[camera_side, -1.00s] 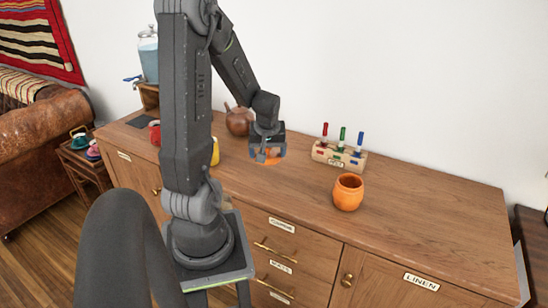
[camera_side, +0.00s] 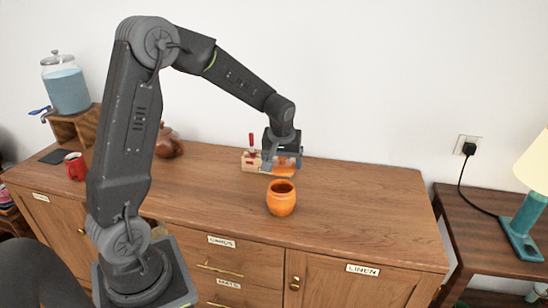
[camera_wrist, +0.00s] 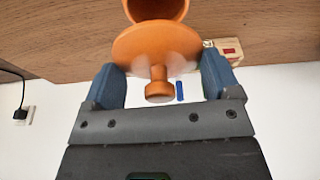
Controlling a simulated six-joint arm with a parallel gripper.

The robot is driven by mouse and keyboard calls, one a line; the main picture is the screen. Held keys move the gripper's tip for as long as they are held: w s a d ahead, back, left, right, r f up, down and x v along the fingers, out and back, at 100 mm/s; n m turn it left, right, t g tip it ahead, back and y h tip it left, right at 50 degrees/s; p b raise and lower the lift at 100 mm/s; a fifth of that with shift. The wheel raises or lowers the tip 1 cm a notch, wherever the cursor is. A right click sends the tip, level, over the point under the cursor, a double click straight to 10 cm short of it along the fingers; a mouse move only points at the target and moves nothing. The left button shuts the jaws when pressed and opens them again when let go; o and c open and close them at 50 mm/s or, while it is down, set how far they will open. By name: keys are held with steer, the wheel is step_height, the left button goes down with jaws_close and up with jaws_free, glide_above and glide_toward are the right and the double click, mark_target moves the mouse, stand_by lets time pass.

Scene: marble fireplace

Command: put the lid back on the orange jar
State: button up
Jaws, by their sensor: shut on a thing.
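The orange jar (camera_side: 281,200) stands upright and open on the wooden sideboard, its dark mouth showing. My gripper (camera_side: 282,164) is above and slightly behind the jar in the side view. It is shut on the orange lid (camera_side: 284,172), a disc that is apart from the jar. In the wrist view the lid (camera_wrist: 150,45) with its round knob sits between the blue fingertips of my gripper (camera_wrist: 163,80). The jar (camera_wrist: 157,9) shows beyond it at the top edge, partly hidden by the lid.
A wooden rack (camera_side: 250,161) with coloured pegs stands behind my gripper, partly hidden. A brown teapot (camera_side: 168,142), a red mug (camera_side: 75,166) and a drink dispenser (camera_side: 66,88) are to the left. The sideboard (camera_side: 365,205) is clear right of the jar.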

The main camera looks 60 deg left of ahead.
steer(key=shift+f, duration=2.8)
steer(key=shift+f, duration=0.15)
steer(key=o, duration=0.8)
steer(key=shift+r, duration=3.55)
steer(key=shift+c, duration=0.3)
jaws_close()
